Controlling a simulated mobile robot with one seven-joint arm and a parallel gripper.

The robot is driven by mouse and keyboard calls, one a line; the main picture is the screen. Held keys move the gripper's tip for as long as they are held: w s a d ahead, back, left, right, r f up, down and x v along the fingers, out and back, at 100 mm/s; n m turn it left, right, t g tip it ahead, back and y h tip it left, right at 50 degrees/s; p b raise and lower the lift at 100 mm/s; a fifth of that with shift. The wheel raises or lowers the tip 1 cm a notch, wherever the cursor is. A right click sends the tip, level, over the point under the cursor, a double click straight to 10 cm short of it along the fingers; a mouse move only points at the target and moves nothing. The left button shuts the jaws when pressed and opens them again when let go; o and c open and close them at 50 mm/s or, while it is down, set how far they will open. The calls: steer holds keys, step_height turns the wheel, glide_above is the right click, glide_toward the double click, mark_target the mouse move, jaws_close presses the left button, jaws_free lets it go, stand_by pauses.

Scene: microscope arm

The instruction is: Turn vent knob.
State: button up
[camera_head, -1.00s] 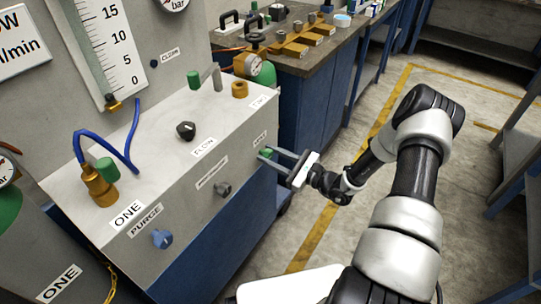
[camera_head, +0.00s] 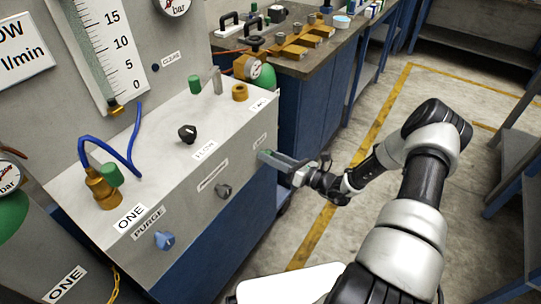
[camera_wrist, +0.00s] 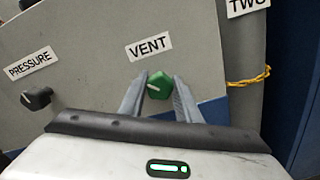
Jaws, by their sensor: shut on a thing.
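The vent knob (camera_wrist: 160,85) is green with a pale pointer line, under the VENT label (camera_wrist: 149,46) on the box's front panel in the wrist view. In the head view my gripper (camera_head: 270,157) reaches the right end of the front panel from the right. In the wrist view its two fingers (camera_wrist: 158,88) stand on either side of the knob and are shut on it. The pointer line on the knob slants down to the left. In the head view the knob is mostly hidden by the fingers.
The black pressure knob (camera_wrist: 37,98) is to the left on the same panel. A blue purge knob (camera_head: 164,240) and a black flow knob (camera_head: 187,133) are farther left. A yellow chain (camera_wrist: 249,80) hangs at the right.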

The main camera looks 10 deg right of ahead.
steer(key=m, duration=0.4)
steer(key=shift+d+m+p, duration=0.1)
steer(key=shift+m+p, duration=0.2)
steer(key=shift+p, duration=0.1)
steer(key=m, duration=0.4)
steer(key=shift+f+m, duration=0.2)
steer(key=shift+m, duration=0.2)
steer(key=o, duration=1.1)
steer(key=shift+c, duration=0.2)
steer(key=p+v, duration=0.2)
steer(key=v, duration=1.5)
steer(key=shift+s+d+r, duration=0.15)
